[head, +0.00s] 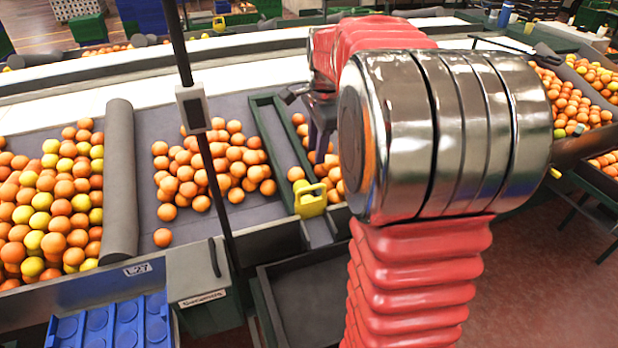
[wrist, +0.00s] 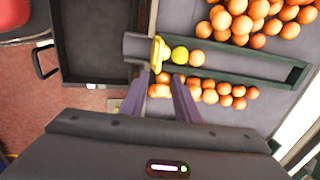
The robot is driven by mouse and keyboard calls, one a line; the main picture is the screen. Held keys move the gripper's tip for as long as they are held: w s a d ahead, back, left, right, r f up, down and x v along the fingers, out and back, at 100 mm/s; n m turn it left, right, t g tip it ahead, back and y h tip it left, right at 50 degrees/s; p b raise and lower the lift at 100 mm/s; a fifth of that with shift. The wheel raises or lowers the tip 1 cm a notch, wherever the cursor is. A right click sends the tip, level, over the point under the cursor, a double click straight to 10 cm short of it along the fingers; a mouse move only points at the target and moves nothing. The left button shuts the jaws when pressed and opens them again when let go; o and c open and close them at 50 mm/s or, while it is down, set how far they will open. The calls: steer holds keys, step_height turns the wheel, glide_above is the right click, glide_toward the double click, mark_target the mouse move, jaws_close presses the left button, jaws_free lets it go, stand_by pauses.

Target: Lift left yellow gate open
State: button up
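The yellow gate (head: 311,200) with a handle loop stands at the near end of a narrow green-walled channel (head: 263,125), right of the middle orange pile. It looks lowered. In the wrist view the gate (wrist: 157,52) lies just beyond my fingertips, with a yellow-green fruit (wrist: 180,55) and an orange (wrist: 197,58) close behind it in the channel. My gripper (wrist: 160,75) has its two purple fingers apart, with nothing held between them. In the head view my gripper (head: 322,108) is over the channel area, partly hidden by my red arm. I see no contact with the gate.
A dark empty crate (head: 263,290) sits below the gate; its rim also shows in the wrist view (wrist: 57,45). Orange piles (head: 215,165) lie on both sides of the channel. A thin black post (head: 205,150) and a grey roller (head: 120,180) stand to the left.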

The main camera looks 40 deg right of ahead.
mark_target(313, 186)
steer(key=shift+s, duration=0.1)
steer(key=w+f, duration=0.1)
steer(key=f, duration=0.8)
steer(key=w+f, duration=0.1)
steer(key=f, duration=0.3)
steer(key=shift+w+d+f, duration=0.25)
steer(key=shift+w+d, duration=0.05)
steer(key=shift+d, duration=0.05)
jaws_close()
stand_by(0.4)
